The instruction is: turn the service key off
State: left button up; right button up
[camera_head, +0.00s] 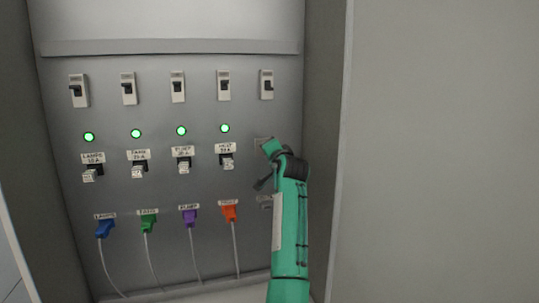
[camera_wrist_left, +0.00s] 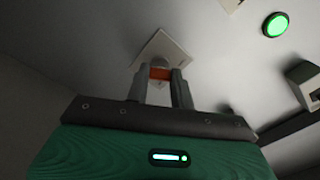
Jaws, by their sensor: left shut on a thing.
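The service key (camera_wrist_left: 159,73) shows in the left wrist view as a small orange-red piece between my fingers, in front of a pale square plate (camera_wrist_left: 165,46) on the panel. My left gripper (camera_wrist_left: 160,77) is shut on the key. In the head view my left gripper (camera_head: 268,148) is at the right side of the panel, right of the last green light. The key's angle is hard to tell. My right gripper is not in view.
Several toggle switches (camera_head: 178,87) line the panel's upper row. Green lights (camera_head: 181,131), labelled breakers (camera_head: 184,163) and coloured plugs (camera_head: 190,217) with hanging cables lie to the left of my arm. The cabinet's side wall (camera_head: 325,120) stands close on the right.

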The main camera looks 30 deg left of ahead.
pick_arm(q)
jog(key=shift+r, duration=0.1)
dwell(0.3)
jog(key=o, duration=1)
jog(key=shift+w, duration=0.1)
jog(key=b+v, duration=0.5)
jog(key=v, duration=0.8)
jog(key=shift+s+d, duration=0.2)
jog(key=shift+s, duration=0.1)
